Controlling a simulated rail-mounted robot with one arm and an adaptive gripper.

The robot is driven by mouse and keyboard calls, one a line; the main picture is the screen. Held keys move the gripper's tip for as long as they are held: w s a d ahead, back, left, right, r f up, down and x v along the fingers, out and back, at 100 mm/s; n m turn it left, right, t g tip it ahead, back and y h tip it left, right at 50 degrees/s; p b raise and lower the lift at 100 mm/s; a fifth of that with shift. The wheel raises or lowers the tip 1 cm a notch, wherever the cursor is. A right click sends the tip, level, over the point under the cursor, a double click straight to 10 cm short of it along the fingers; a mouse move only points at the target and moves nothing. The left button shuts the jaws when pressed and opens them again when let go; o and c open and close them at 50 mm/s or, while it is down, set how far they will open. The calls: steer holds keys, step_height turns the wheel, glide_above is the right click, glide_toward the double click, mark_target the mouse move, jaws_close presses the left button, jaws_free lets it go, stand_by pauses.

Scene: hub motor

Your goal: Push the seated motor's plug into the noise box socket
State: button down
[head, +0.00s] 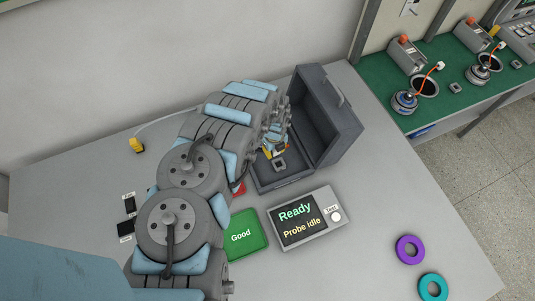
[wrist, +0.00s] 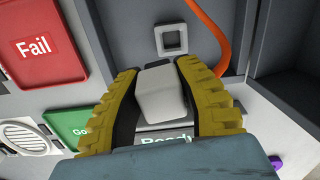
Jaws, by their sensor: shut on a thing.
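My gripper (wrist: 160,80) is shut on the pale grey plug (wrist: 163,95), with a yellow ribbed finger on each side of it. The noise box socket (wrist: 171,39), a small grey square with a dark opening, lies beyond the plug in the wrist view, apart from it. An orange cable (wrist: 216,30) curves to the right of the socket. In the head view my gripper (head: 274,149) is inside the open dark grey noise box (head: 344,135), close above the socket (head: 280,164). The motor body is hidden in both views.
A display (head: 307,218) reading "Ready" and "Probe idle" stands in front of the box. Beside it lies a green "Good" pad (head: 242,238); a red "Fail" pad (wrist: 38,45) is near. Purple (head: 410,249) and teal (head: 433,287) rings lie at the right. The box walls surround my gripper closely.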

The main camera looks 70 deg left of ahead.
steer(key=shift+w+f+m+b, duration=0.2)
steer(key=shift+w+m+b, duration=0.35)
steer(key=shift+w, duration=0.3)
steer(key=b, duration=0.4)
glide_above(279, 165)
steer(key=shift+m, duration=0.25)
steer(key=shift+a+f, duration=0.1)
steer(key=shift+f, duration=3.6)
steer(key=shift+f+b, duration=0.2)
steer(key=shift+b, duration=0.1)
steer(key=shift+f+b, duration=0.35)
steer(key=shift+f, duration=0.15)
steer(key=shift+f+b, duration=0.3)
steer(key=shift+f, duration=0.1)
steer(key=shift+f+b, duration=0.4)
steer(key=shift+f, duration=0.15)
stand_by(0.6)
